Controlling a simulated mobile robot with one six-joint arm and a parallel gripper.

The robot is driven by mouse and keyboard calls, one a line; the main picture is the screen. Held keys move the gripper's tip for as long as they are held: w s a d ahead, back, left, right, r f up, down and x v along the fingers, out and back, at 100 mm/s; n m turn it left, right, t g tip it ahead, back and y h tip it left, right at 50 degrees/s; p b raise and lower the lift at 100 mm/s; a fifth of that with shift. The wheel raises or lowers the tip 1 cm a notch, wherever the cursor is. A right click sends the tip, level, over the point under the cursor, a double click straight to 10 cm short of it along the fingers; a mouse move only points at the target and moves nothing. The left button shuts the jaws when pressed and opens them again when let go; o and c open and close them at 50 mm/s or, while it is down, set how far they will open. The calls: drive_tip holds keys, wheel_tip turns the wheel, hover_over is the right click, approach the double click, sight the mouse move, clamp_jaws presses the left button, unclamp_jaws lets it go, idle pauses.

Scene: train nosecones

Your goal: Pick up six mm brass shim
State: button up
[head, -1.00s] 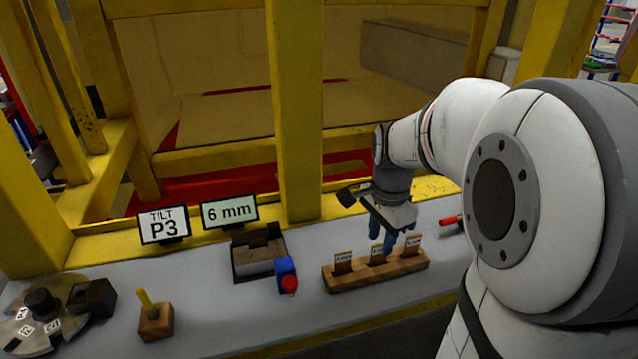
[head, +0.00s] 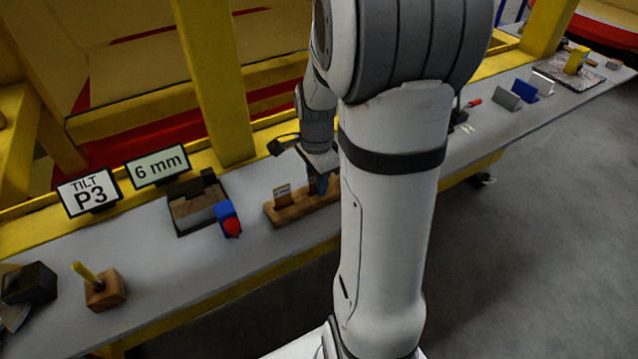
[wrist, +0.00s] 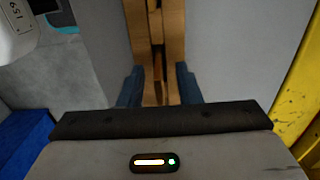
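A wooden rack (head: 289,212) stands on the bench and holds upright brass shims. One brass shim (head: 283,193) shows at its left end; its label is too small to read, and my arm hides the rack's right part. My gripper (head: 320,184) is low at the rack, right of that shim. In the wrist view my gripper (wrist: 160,86) is open, its two blue fingers apart on either side of the wooden rack (wrist: 172,35). Brass-coloured edges show along the rack's middle, but I cannot tell which shim lies between the fingers.
A "6 mm" sign (head: 157,165) and a "TILT P3" sign (head: 90,191) stand at the back. A dark fixture (head: 194,208) with a blue and red part (head: 229,219) is left of the rack. A wooden block with a yellow peg (head: 104,290) is further left.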

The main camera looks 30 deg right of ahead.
clamp_jaws()
drive_tip(key=shift+r, duration=0.2)
idle(0.4)
